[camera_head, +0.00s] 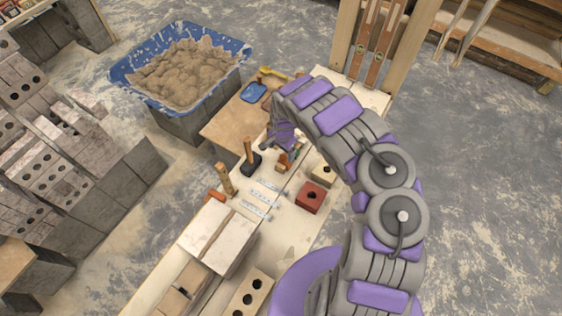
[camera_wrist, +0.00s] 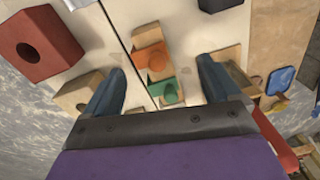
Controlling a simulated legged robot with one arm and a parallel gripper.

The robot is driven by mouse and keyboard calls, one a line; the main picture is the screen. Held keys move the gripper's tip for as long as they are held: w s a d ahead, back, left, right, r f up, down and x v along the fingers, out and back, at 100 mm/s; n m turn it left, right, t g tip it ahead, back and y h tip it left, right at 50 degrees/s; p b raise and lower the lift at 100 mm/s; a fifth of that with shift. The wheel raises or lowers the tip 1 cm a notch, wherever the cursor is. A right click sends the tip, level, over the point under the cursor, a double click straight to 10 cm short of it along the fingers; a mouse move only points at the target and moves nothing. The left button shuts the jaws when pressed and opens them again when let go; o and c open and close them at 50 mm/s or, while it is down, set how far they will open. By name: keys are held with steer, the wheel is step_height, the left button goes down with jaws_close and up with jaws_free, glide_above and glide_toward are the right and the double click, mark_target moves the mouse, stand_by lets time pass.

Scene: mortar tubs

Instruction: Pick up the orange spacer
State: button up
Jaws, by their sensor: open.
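The orange spacer (camera_wrist: 155,57) is a small stepped block with a rounded notch. In the wrist view it lies on the pale bench top, between a tan spacer (camera_wrist: 147,35) and a green spacer (camera_wrist: 165,92) that sit close against it. My gripper (camera_wrist: 161,68) is open, with its two dark blue fingers apart to the left and right of this row. Nothing is held. In the head view my gripper (camera_head: 285,137) is over the bench, close above a small orange-brown cluster (camera_head: 284,163) that it partly hides.
A red block with a hole (camera_wrist: 38,45) and a tan block (camera_wrist: 78,95) lie left of the fingers in the wrist view. Another tan block (camera_wrist: 228,62) is by the right finger. In the head view a black-headed mallet (camera_head: 250,163) and a blue sand tub (camera_head: 240,52) stand nearby.

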mark_target(284, 157)
steer(key=shift+f, duration=0.2)
steer(key=shift+d+f, duration=0.1)
steer(key=shift+d, duration=0.25)
steer(key=f, duration=0.1)
steer(key=d+f+b, duration=0.1)
steer(key=f, duration=0.1)
steer(key=f+b, duration=0.1)
steer(key=shift+s+d+f, duration=0.15)
steer(key=shift+s+d, duration=0.15)
steer(key=shift+s, duration=0.05)
steer(key=shift+a+f, duration=0.25)
steer(key=shift+f, duration=0.05)
steer(key=shift+w+a, duration=0.1)
steer(key=shift+a, duration=0.7)
steer(key=shift+c, duration=0.3)
steer(key=shift+d, duration=0.9)
steer(key=c, duration=0.6)
steer(key=shift+r, duration=0.1)
steer(key=c, duration=0.3)
steer(key=shift+a, duration=0.45)
steer(key=shift+c, duration=1.2)
